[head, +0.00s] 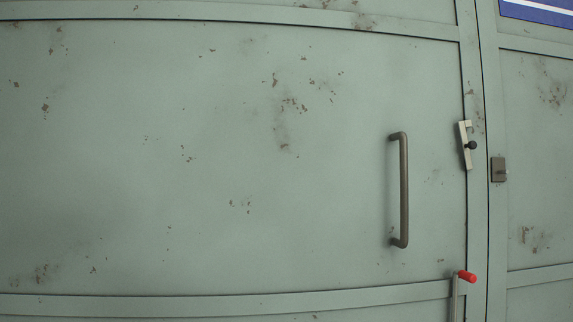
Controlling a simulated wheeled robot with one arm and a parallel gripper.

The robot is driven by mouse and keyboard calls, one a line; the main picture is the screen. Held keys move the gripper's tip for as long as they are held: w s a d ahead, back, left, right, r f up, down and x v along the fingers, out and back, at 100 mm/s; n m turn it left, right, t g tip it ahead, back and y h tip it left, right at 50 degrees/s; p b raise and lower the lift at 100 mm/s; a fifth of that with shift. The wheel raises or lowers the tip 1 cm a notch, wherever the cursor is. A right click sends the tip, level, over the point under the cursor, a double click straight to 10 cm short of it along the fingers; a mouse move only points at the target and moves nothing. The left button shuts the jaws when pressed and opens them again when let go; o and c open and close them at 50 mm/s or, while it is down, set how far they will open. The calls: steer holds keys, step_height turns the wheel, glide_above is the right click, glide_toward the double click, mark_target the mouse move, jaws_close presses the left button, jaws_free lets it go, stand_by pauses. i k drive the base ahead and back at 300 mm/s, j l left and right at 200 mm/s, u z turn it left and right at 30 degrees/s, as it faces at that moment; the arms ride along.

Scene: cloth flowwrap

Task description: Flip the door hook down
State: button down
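A pale, narrow metal piece (463,135), which looks like the door hook, stands near upright on the right edge of the large grey-green door panel (330,190). A black round knob (471,145) sticks out from it. To its right, across the dark seam, a small dark catch plate (498,176) with a little stud is fixed to the neighbouring panel. The hook piece and the plate are apart. My gripper is not in view.
A long dark vertical pull handle (403,190) stands out from the door, left of the hook. Below, a red-gripped lever (467,276) on a grey rod projects near the seam. A blue sign (540,12) is at top right. The door surface is otherwise clear.

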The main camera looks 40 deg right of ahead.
mark_target(472, 145)
steer(key=z, duration=2.4)
